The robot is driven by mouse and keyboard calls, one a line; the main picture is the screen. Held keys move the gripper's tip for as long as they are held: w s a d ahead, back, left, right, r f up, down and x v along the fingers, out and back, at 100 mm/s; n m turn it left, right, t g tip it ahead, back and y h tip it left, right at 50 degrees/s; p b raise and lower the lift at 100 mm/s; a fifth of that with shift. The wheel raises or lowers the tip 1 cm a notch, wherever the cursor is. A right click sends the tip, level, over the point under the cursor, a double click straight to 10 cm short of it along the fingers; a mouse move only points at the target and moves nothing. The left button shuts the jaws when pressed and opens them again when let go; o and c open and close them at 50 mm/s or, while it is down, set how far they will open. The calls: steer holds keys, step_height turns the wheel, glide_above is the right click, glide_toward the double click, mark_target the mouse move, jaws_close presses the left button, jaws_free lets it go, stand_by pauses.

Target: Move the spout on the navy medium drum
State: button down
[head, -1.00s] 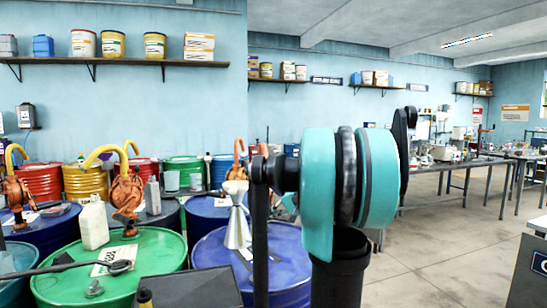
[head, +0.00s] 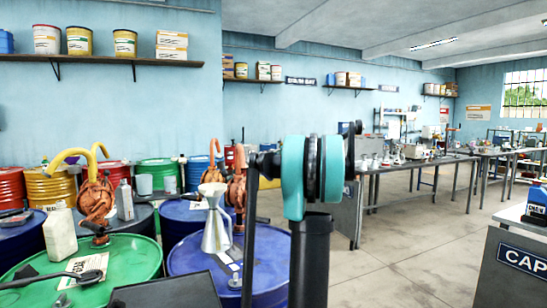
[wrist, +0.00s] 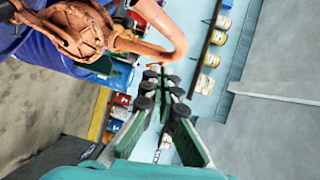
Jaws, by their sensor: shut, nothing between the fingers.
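In the wrist view a blue drum (wrist: 48,42) fills the upper left corner. My gripper (wrist: 163,82) is shut and empty, just below the spout's bend in the picture. I cannot tell if they touch. In the head view blue drums (head: 182,218) stand behind the green drum, and two orange pumps (head: 238,190) show near them. I cannot tell which matches the wrist view.
A green drum (head: 130,258) carries a white jug (head: 60,236) and a pump (head: 97,200). A metal funnel (head: 215,225) stands on the blue-violet drum (head: 183,262). A grey cabinet (head: 500,270) is at right. Open floor (head: 400,240) lies between.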

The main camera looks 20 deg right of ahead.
mark_target(240, 161)
steer(key=shift+w+a+f, duration=0.1)
steer(key=shift+w+a, duration=0.3)
steer(key=shift+a, duration=0.35)
steer(key=shift+w+a+f, duration=0.15)
steer(key=shift+w+a, duration=0.3)
steer(key=shift+a, duration=0.35)
steer(key=shift+w+a+f, duration=0.1)
steer(key=shift+w+a, duration=0.3)
steer(key=shift+a, duration=0.35)
steer(key=shift+a, duration=0.1)
